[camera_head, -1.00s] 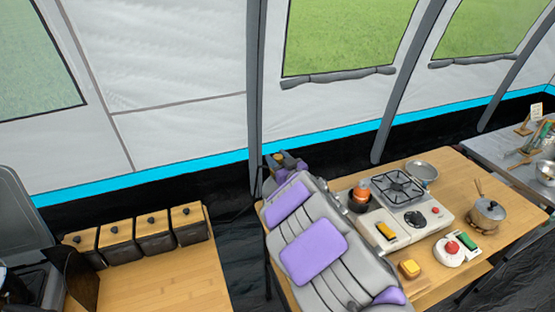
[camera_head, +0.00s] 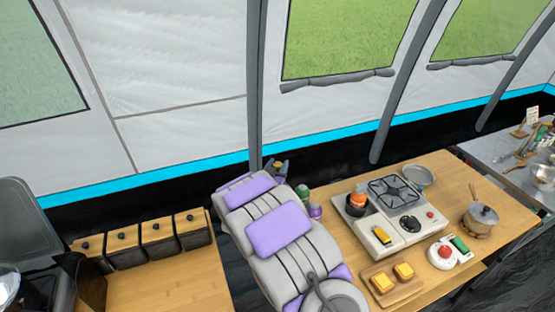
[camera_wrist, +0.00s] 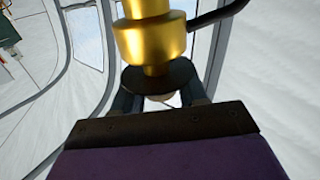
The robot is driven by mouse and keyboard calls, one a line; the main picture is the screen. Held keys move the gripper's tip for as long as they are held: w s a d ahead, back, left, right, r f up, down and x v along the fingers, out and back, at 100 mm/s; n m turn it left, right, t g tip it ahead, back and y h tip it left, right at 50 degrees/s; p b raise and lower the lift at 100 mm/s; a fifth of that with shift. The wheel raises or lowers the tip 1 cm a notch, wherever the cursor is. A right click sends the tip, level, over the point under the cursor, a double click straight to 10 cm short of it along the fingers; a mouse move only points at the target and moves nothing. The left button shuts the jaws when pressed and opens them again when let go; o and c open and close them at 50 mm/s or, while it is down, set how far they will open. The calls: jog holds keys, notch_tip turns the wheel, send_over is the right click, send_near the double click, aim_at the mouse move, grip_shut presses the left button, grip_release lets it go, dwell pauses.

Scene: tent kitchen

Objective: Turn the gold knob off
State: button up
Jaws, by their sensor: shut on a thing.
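The gold knob (camera_wrist: 150,40) fills the top middle of the wrist view, right at my gripper. It is a shiny stepped cylinder with a dark round disc (camera_wrist: 160,75) below it. My gripper (camera_wrist: 160,98) has a dark finger on each side of this part and is shut on it. The exact contact is hidden by the disc and the dark bracket in front. In the head view I cannot make out the gold knob or my fingertips for certain; my grey arm with purple pads blocks part of the table.
A two-part stove (camera_head: 393,240) stands on the wooden table (camera_head: 455,180). Canisters (camera_head: 160,238) line the left counter. A dark gap separates counter and table.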

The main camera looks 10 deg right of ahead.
jog(key=shift+a+r+m+g+h+p, duration=0.2)
jog(key=shift+r+m+g+h+p, duration=0.15)
jog(key=shift+h+p, duration=0.35)
jog(key=shift+w+m+g+h+p, duration=0.1)
jog(key=shift+m+g+h+p, duration=0.15)
jog(key=shift+m+h+p, duration=0.35)
jog(key=m+g+h+p, duration=0.2)
jog(key=p, duration=0.2)
jog(key=shift+g+h+p, duration=0.3)
jog(key=shift+g, duration=0.1)
jog(key=shift+f+m+g+h+p, duration=0.2)
jog(key=shift+m+g+h+p, duration=0.45)
jog(key=shift+m+g, duration=0.35)
jog(key=shift+m+g+h, duration=0.55)
jog(key=shift+g, duration=0.25)
jog(key=shift+m+g+h, duration=0.3)
jog(key=shift+m+g, duration=0.2)
jog(key=shift+g, duration=0.2)
jog(key=o, duration=0.9)
jog(key=shift+a+f, duration=0.1)
jog(key=shift+a, duration=0.05)
